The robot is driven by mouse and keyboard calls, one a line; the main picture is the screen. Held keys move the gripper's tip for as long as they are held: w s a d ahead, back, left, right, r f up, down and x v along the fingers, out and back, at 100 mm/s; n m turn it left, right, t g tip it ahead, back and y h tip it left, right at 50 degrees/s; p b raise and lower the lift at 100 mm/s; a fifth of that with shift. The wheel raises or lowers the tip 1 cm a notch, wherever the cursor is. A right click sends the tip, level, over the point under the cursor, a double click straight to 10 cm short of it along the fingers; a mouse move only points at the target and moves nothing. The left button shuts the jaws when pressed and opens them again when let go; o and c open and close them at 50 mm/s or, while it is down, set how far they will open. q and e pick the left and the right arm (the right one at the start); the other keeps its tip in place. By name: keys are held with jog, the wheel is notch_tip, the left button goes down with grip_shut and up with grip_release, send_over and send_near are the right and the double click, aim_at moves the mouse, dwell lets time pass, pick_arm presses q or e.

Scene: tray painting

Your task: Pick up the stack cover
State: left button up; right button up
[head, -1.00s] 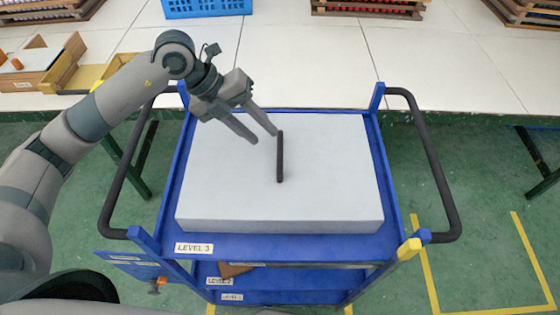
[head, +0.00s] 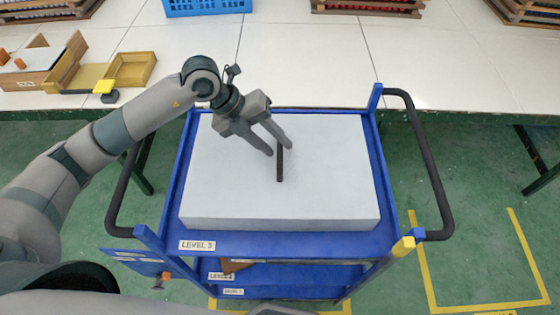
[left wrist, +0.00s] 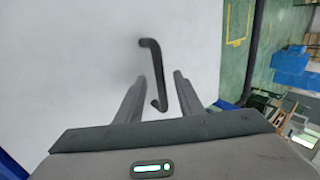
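The stack cover (head: 230,190) is a pale grey slab lying on the top level of the blue cart, with a dark bar handle (head: 280,165) upright from its middle. It also fills much of the left wrist view (left wrist: 90,60), where the handle (left wrist: 153,70) runs away from between the fingers. My left gripper (head: 279,150) is open, its two fingertips at the far end of the handle. In the left wrist view the fingers (left wrist: 158,82) lie on either side of the handle's near end, not closed on it. My right gripper is not in view.
The blue cart (head: 300,243) has black side rails (head: 437,180) and lower levels. Behind it runs a white table (head: 300,60) with a blue crate (head: 205,6), wooden trays and a yellow box (head: 132,70). Green floor lies free at the right.

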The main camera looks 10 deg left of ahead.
pick_arm(q)
grip_shut()
dwell(1.3)
